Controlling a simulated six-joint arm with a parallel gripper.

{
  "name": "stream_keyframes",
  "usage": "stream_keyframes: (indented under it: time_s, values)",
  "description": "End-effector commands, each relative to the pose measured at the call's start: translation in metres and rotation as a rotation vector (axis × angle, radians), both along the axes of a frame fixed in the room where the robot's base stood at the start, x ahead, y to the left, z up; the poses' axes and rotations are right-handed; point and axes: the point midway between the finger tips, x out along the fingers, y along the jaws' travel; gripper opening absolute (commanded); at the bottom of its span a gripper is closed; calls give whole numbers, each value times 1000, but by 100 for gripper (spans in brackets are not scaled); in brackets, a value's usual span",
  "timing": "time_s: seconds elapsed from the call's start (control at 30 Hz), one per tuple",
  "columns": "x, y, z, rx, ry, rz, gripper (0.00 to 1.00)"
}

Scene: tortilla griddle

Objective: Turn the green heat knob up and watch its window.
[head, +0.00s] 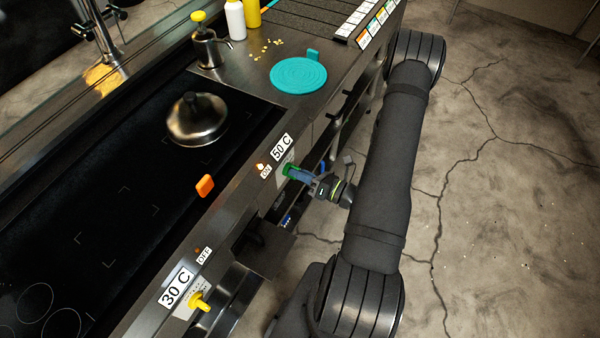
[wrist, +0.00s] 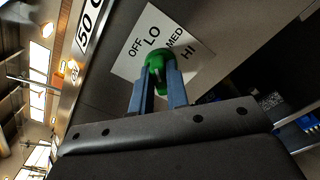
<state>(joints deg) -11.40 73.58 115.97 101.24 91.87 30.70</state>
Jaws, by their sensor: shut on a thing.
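The green heat knob (head: 288,170) sits on the counter's front panel. My gripper (head: 301,175) reaches it from the right and is shut on it. In the wrist view the green knob (wrist: 158,62) stands between my two blue fingers (wrist: 160,88). Behind it is a white dial plate (wrist: 135,66) marked OFF, LO, MED and HI. The knob's upper end lies near LO; its exact pointing is hard to tell. The green knob's window (head: 281,147) reads 50 C, with an ON label (head: 265,171) and a glowing light beside it.
A yellow knob (head: 199,302) is at the lower left, with a window (head: 175,288) reading 30 C and an OFF label (head: 204,255). A metal dome (head: 197,120) and an orange block (head: 205,186) are on the black griddle. A teal disc (head: 298,75) lies on the counter.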

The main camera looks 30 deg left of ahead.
Motion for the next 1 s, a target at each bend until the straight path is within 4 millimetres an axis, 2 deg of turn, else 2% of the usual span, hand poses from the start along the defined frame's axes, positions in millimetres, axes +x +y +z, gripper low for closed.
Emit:
stream_keyframes:
  time_s: [0.03,0.07,0.17,0.67,0.77,1.0]
  values:
    - [0,0,0,1,-1,1,0]
    - [0,0,0,1,-1,1,18]
    - [0,0,0,0,-1,0,36]
    - [0,-4,0,0,-1,-1,36]
    - [1,-11,0,0,-1,-4,36]
    - [1,-43,0,0,-1,-6,36]
